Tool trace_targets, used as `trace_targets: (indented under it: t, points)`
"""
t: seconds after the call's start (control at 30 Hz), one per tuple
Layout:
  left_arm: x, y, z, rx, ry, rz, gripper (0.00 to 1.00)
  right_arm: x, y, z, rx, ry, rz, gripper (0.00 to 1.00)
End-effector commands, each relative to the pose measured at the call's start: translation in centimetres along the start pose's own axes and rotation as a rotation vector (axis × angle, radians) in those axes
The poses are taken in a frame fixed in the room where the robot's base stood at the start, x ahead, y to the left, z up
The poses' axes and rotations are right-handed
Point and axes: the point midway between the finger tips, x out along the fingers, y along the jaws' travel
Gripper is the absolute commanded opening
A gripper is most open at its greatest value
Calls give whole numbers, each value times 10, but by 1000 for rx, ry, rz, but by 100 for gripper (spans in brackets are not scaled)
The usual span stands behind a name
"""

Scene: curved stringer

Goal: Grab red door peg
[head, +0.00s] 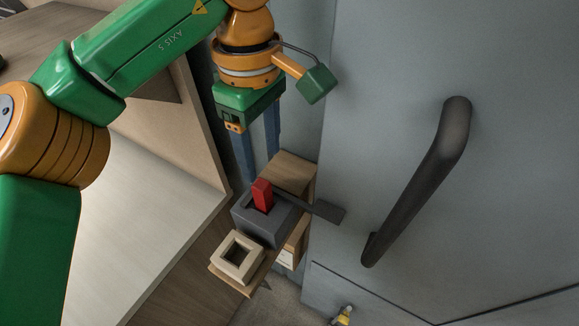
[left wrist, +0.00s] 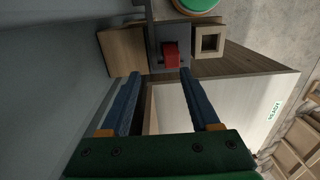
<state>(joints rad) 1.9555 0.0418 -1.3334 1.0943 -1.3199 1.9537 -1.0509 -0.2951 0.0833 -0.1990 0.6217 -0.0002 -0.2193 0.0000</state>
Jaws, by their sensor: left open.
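The red door peg (head: 262,195) stands upright in a dark grey square holder (head: 280,226) on a small wooden shelf. In the left wrist view the red peg (left wrist: 171,55) shows just past the fingertips, between their lines. My left gripper (head: 262,172) is open and empty, with its blue fingers pointing down just above the holder. In the left wrist view my left gripper (left wrist: 160,76) has its two fingers apart, with nothing between them. The peg's lower part is hidden in the holder. My right gripper is not in view.
A beige square socket (head: 238,257) sits beside the grey holder. A dark flat bar (head: 325,210) sticks out from the holder toward the grey door (head: 365,90). The door has a dark handle (head: 425,175). A pale wooden surface (head: 140,210) lies at the left.

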Motion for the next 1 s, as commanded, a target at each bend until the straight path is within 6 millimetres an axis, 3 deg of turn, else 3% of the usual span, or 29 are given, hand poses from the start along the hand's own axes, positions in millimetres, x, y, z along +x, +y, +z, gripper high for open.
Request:
trace_targets:
  t: [0.17, 0.4, 0.67, 0.9, 1.0]
  points:
    - [20, -1, -1, -1, 10, -7, 62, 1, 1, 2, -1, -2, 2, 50]
    - [62, 3, 7, 0, 7, -6, 62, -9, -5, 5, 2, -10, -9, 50]
    - [70, 3, 7, -2, 7, -3, 62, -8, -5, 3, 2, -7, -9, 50]
    - [69, 3, 7, -1, 6, -4, 0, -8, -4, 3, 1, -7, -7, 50]
    - [69, 3, 7, -1, 6, -4, 0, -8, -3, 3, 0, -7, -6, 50]
